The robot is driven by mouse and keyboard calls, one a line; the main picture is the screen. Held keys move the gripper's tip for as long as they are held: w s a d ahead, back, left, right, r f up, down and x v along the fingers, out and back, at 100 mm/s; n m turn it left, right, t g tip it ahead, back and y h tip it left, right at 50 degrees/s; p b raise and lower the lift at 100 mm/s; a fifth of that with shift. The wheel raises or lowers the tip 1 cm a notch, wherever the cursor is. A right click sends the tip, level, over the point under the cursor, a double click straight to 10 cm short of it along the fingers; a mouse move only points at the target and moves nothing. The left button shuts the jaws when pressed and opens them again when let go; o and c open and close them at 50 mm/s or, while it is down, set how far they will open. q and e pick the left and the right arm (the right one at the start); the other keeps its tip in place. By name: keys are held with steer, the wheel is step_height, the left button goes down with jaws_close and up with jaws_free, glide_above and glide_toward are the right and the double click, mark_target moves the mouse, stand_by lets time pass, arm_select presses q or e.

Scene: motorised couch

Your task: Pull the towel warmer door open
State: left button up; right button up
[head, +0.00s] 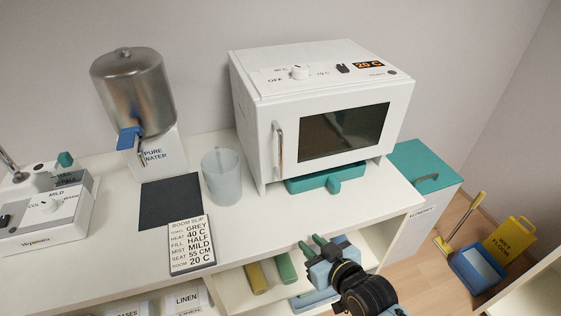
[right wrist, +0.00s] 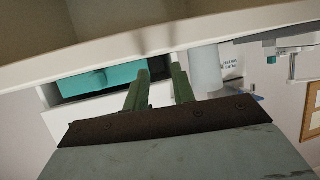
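The towel warmer (head: 250,75) is a white box on the counter, with a dark window (head: 345,130) in its front door. The door looks shut. Its upright silver handle (head: 279,147) is on the left side of the door. My right gripper (head: 322,243) is in front of the counter's front edge, below and right of the handle and apart from it. Its green fingers also show in the right wrist view (right wrist: 160,70), spread with a gap and nothing between them. My left gripper is not in view.
A teal tray (head: 325,180) sits under the warmer's front. A frosted cup (head: 221,178), a room slip (head: 191,245) and a metal water dispenser (head: 133,92) stand to its left. Rolled towels (head: 256,278) lie on the shelf below. A teal-topped bin (head: 425,165) stands at right.

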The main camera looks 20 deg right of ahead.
mark_target(282, 157)
step_height(282, 157, up, 17)
steer(key=w+t+y, duration=0.1)
steer(key=w+t, duration=0.1)
steer(key=t, duration=0.2)
steer(key=x, duration=0.8)
steer(key=a+p+x, duration=0.1)
steer(key=x, duration=0.3)
steer(key=shift+w+r, duration=0.15)
steer(key=shift+w, duration=0.1)
steer(key=shift+c, duration=0.3)
jaws_close()
